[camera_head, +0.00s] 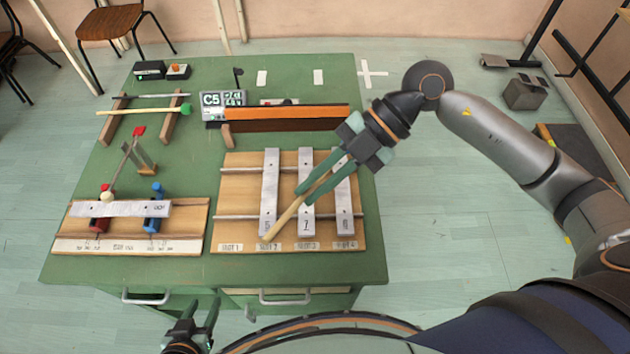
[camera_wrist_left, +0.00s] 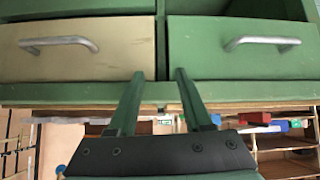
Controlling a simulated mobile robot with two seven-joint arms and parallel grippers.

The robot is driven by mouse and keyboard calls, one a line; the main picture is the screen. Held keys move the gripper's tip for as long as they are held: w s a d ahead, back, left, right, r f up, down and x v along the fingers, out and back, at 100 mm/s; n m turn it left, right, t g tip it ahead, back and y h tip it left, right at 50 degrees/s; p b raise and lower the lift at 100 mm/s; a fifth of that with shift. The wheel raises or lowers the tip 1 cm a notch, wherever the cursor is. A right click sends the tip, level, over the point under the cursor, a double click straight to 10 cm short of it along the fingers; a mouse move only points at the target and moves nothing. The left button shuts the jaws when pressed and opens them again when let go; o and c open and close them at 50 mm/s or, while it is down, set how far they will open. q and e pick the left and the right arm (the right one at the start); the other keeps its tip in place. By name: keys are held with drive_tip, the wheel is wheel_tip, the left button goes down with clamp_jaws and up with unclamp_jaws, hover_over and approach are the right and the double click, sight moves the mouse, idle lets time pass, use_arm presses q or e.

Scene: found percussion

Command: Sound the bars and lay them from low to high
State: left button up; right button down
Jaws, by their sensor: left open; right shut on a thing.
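My right gripper (camera_head: 303,196) is shut on a pale wooden stick (camera_head: 283,220), above the slotted board (camera_head: 240,180). The stick slants down left, its end over the lower part of the slot 2 bar; contact is unclear. Three grey metal bars lie lengthwise there: the slot 2 bar (camera_head: 270,180), the slot 3 bar (camera_head: 306,165) marked 7, and the slot 4 bar (camera_head: 343,205), partly hidden. Slot 1 is empty. A fourth bar (camera_head: 125,209) lies crosswise on the left board (camera_head: 185,235), by red and blue posts. My left gripper (camera_head: 198,318) is open and empty before the table; it shows in the left wrist view (camera_wrist_left: 159,75).
A display (camera_head: 223,101) reads C5 behind the boards, beside an orange-and-dark beam (camera_head: 285,118). A green-headed stick (camera_head: 145,112) lies across a wooden rack at the left. Drawer handles (camera_head: 285,297) face my left gripper.

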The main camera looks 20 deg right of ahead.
drive_tip(key=shift+r, duration=0.1)
drive_tip(key=shift+f+b, duration=1.25)
drive_tip(key=shift+f, duration=1.35)
wheel_tip(320, 180, down, 6)
drive_tip(key=w+d+g+y+b, duration=0.1)
drive_tip(key=b, duration=0.4)
wheel_tip(320, 180, up, 6)
drive_tip(key=p, duration=0.6)
drive_tip(key=shift+w+d+r+m+y, duration=0.2)
drive_tip(key=shift+w+m+y, duration=0.05)
drive_tip(key=shift+m+y, duration=0.05)
